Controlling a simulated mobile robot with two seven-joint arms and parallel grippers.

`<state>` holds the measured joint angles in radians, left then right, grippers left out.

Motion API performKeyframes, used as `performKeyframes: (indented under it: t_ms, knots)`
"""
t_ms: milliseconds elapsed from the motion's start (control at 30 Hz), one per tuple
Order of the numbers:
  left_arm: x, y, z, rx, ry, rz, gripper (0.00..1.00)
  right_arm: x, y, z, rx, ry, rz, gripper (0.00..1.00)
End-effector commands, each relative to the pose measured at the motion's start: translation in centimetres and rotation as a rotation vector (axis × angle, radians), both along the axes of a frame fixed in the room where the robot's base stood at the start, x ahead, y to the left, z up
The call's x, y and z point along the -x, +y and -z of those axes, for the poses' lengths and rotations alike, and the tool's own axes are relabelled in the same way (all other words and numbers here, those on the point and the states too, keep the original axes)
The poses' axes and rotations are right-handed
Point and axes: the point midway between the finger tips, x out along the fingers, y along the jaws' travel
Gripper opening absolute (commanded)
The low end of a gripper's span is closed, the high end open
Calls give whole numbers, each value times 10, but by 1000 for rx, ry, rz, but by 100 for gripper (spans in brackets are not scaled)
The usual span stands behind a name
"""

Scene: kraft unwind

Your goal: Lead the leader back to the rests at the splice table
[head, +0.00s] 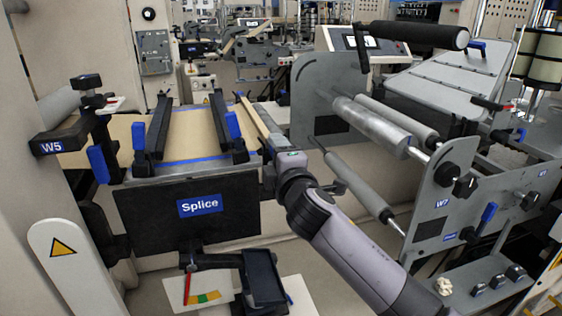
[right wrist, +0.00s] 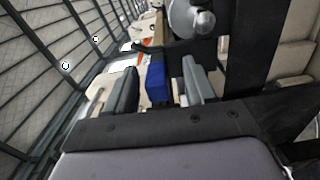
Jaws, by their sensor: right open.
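The splice table (head: 150,215) stands at left with a dark front panel and a blue "Splice" label. Tan kraft sheet (head: 190,135) lies on its top between two black bars (head: 160,127) with blue levers. A slim tan bar (head: 252,116) runs along the table's right side; I take it as the leader's bar. My right gripper (head: 270,146) is at its near end. In the right wrist view a blue block (right wrist: 157,82) stands between the open fingers (right wrist: 160,85), in line with a tan bar (right wrist: 158,30). Contact is unclear. Which parts are the rests is unclear.
A grey roller frame (head: 440,200) with several rollers stands close on the right of my right arm. A W5 bracket (head: 60,143) with blue lever is at left. A small black tray (head: 263,275) is below the table panel.

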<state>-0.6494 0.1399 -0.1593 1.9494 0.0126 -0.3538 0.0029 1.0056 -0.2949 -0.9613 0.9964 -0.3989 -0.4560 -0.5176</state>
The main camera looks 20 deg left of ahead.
Motion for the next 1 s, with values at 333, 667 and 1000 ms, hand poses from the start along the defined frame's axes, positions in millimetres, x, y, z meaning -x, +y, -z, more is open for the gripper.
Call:
performKeyframes:
  t_ms: [333,667,1000]
  knots:
    - [0,0,-3,0,0,0,45,23,-16,1,0,1,0,55]
    - [0,0,-3,0,0,0,45,49,-33,1,0,0,0,55]
    - [0,0,-2,0,0,0,45,59,-50,14,-48,73,26,55]
